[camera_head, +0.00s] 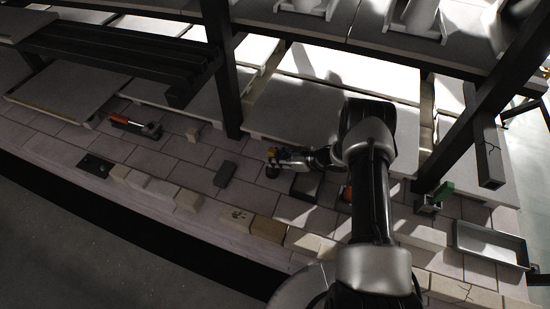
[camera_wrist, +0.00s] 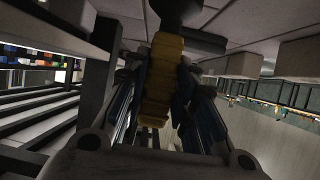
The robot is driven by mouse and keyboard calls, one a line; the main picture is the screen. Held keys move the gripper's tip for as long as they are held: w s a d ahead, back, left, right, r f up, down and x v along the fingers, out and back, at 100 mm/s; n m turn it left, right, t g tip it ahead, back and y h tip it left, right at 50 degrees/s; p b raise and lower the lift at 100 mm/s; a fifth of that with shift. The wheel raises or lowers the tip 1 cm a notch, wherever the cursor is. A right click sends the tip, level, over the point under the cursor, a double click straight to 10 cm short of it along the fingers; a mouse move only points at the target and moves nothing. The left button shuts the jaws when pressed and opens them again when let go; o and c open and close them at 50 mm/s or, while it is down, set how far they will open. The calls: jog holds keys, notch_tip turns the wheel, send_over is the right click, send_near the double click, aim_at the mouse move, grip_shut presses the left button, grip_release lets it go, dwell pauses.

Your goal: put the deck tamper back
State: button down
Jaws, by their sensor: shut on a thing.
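My gripper (camera_head: 284,158) is near the middle of the brick deck in the head view, reaching left and low over it. It is shut on the yellow ribbed grip of a tool with a dark foot, which looks like the deck tamper (camera_head: 271,155). In the wrist view the tamper's yellow grip (camera_wrist: 162,70) stands between the two fingers of my gripper (camera_wrist: 160,92), with its dark end toward the pale bricks at the top. The foot is at or just above the deck; I cannot tell if it touches.
An orange-handled tool (camera_head: 135,125) lies far left. Dark posts (camera_head: 222,75) hold shelves above.

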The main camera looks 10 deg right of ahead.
jog(key=c, duration=1.2)
grip_release()
jog(key=shift+c, duration=0.2)
jog(key=shift+s+d+r, duration=0.1)
jog(key=shift+d, duration=0.05)
jog(key=p+v, duration=0.3)
jog(key=v, duration=0.4)
jog(key=shift+s+d+r, duration=0.15)
jog(key=shift+d+r, duration=0.05)
jog(key=shift+d, duration=0.05)
dwell(0.5)
